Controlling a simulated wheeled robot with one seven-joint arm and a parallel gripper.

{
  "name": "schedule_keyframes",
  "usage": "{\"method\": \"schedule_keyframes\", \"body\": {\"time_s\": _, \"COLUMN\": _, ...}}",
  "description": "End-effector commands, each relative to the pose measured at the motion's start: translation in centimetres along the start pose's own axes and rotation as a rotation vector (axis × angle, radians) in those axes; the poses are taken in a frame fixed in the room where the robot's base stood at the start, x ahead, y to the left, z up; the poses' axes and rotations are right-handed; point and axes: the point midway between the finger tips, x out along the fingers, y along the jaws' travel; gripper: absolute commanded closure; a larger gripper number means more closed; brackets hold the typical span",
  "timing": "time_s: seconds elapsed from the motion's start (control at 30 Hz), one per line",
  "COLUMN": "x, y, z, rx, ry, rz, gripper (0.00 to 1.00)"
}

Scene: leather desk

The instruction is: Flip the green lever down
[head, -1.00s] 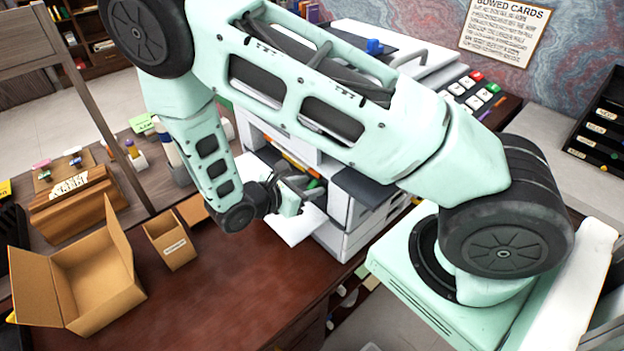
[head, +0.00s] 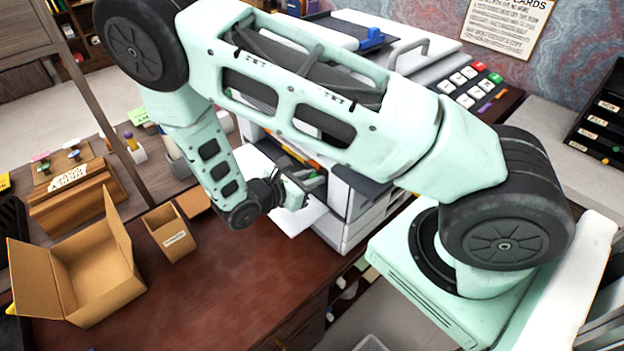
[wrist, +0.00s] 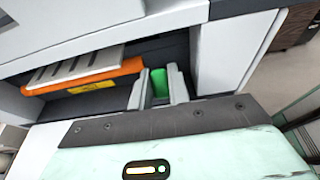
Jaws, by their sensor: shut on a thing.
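The green lever (wrist: 159,83) stands inside the open bay of a white and grey copier (wrist: 225,50). In the wrist view it shows between the two grey fingers of my gripper (wrist: 158,92), which is shut on it. The lever's top end is visible; its lower part is hidden by the gripper body. In the head view my gripper (head: 300,190) is at the copier's front opening, and the lever is mostly hidden there by my gripper and arm.
An orange part (wrist: 85,77) with a yellow label lies left of the lever inside the bay. The copier's walls frame the opening closely. An open cardboard box (head: 95,275) and a small labelled box (head: 170,237) stand on the desk (head: 215,290), whose middle is clear.

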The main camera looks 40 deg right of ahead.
Motion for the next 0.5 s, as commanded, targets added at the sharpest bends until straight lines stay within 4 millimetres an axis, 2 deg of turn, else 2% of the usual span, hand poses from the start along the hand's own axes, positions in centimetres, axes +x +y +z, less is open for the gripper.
{"method": "schedule_keyframes", "body": {"time_s": 0.03, "x": 0.02, "y": 0.07, "z": -0.96, "rx": -0.001, "ry": -0.040, "rz": 0.005, "gripper": 1.00}}
{"method": "schedule_keyframes", "body": {"time_s": 0.1, "x": -0.13, "y": 0.08, "z": -1.26, "rx": -0.001, "ry": -0.089, "rz": 0.005, "gripper": 1.00}}
{"method": "schedule_keyframes", "body": {"time_s": 0.3, "x": -0.45, "y": 0.04, "z": -1.36, "rx": 0.000, "ry": -0.175, "rz": 0.001, "gripper": 1.00}}
{"method": "schedule_keyframes", "body": {"time_s": 0.5, "x": -0.56, "y": 0.04, "z": -1.15, "rx": 0.000, "ry": -0.182, "rz": 0.000, "gripper": 1.00}}
